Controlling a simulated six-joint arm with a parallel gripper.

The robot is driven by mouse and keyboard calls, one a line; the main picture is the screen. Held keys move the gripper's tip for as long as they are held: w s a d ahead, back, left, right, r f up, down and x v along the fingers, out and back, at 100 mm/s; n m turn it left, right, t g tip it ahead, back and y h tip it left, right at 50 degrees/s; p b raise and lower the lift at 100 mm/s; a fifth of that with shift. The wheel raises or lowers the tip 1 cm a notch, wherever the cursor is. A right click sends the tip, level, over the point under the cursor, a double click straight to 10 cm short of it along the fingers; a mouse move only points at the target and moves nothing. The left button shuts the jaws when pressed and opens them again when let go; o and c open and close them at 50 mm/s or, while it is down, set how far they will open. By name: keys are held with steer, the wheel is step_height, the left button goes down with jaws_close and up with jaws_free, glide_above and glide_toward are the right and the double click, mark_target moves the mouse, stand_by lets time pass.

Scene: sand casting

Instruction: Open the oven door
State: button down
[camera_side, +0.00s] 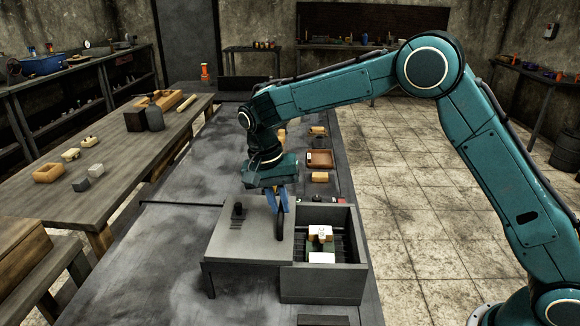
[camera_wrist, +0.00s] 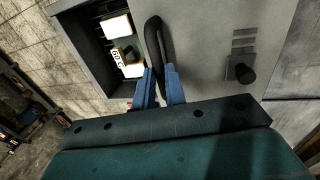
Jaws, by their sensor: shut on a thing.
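The oven is a dark grey box (camera_side: 325,283) on the long metal bench. Its flat grey door (camera_side: 248,248) stands out to the left of the box, and the right part of the opening is uncovered. The door also shows in the wrist view (camera_wrist: 205,75). A black loop handle (camera_side: 279,228) rises near the door's right edge; it also shows in the wrist view (camera_wrist: 153,35). My gripper (camera_side: 279,203) has its blue fingers shut around the handle, seen closer in the wrist view (camera_wrist: 160,72). A black knob (camera_side: 238,212) sits on the door's left side.
Inside the oven are white-topped blocks (camera_side: 321,258) on a dark rack, one marked with characters. Small trays and blocks (camera_side: 319,158) lie on the bench behind the oven. A wooden table (camera_side: 100,160) with blocks stands to the left. Open floor lies to the right.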

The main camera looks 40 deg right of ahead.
steer(key=shift+w+a, duration=0.65)
steer(key=c, duration=1.5)
jaws_free()
steer(key=shift+o, duration=0.2)
steer(key=shift+s+d, duration=0.1)
